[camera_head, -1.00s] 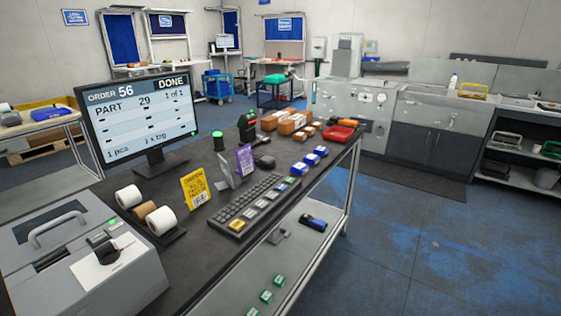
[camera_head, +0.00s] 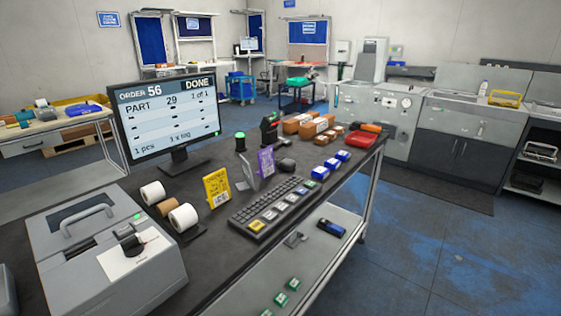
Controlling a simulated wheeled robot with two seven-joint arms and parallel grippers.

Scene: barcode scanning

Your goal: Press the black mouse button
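The black mouse (camera_head: 286,165) lies on the dark workbench top (camera_head: 235,258), behind the far end of the keyboard (camera_head: 268,208). It is small in the picture, and its buttons cannot be made out. Neither of my grippers is in view, and nothing of mine touches the mouse.
A monitor (camera_head: 165,118) reads "ORDER 56 DONE". A grey printer (camera_head: 105,255) stands at the near left, beside label rolls (camera_head: 183,217). A yellow card (camera_head: 216,188) and a purple card (camera_head: 266,162) stand near the mouse. Blue boxes (camera_head: 331,164) lie to its right. Open floor (camera_head: 420,250) is at the right.

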